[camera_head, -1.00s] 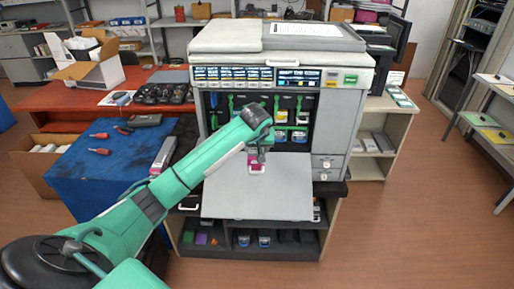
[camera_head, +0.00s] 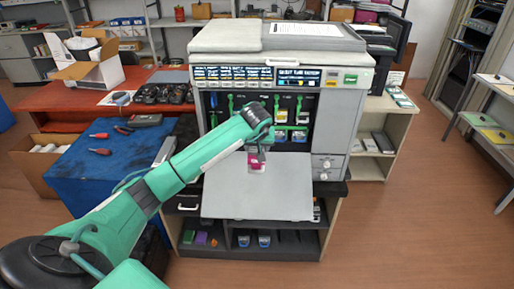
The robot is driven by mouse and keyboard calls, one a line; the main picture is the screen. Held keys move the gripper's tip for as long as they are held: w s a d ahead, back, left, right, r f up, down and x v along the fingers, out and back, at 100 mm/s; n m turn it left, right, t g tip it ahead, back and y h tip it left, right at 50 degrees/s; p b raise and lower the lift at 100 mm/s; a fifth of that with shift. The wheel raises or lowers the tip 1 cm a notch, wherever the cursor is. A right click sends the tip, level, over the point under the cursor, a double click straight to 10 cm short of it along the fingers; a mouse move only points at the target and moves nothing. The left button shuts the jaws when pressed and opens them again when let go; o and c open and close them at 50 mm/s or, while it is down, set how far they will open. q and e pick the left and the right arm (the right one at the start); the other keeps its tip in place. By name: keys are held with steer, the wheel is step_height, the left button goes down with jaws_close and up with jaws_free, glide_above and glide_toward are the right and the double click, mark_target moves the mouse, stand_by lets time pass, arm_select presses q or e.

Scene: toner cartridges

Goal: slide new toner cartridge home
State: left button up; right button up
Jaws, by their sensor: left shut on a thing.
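The printer (camera_head: 340,130) stands at centre with its front door (camera_head: 255,200) folded down. Its open bay shows several slots with green levers (camera_head: 281,136) and blue-marked cartridge fronts (camera_head: 300,136). My left gripper (camera_head: 257,157) is shut on a magenta-fronted toner cartridge (camera_head: 257,166), in front of the bay and above the door's inner edge. Most of the cartridge is hidden by the gripper and arm, so I cannot tell how deep it sits in its slot. My right gripper is out of view.
A blue-covered bench (camera_head: 85,165) at left holds red-handled screwdrivers (camera_head: 99,152) and a grey item (camera_head: 165,150) partly behind my arm. A shelf (camera_head: 285,248) under the printer holds spare cartridges. The floor at right is clear.

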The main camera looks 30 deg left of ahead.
arm_select(q)
steer(key=shift+w+r, duration=0.1)
stand_by(0.3)
steer(key=shift+w+a+b, duration=0.4)
steer(key=shift+w+a, duration=0.2)
steer(key=shift+w, duration=0.25)
steer(key=shift+w, duration=0.15)
steer(key=shift+w+a+b, duration=0.4)
steer(key=shift+w+a, duration=0.2)
steer(key=shift+w, duration=0.25)
steer(key=shift+w+a+b, duration=0.3)
steer(key=shift+w+a, duration=0.2)
steer(key=shift+w, duration=0.3)
steer(key=shift+w+a+b, duration=0.3)
steer(key=shift+w+a, duration=0.15)
steer(key=shift+w, duration=0.3)
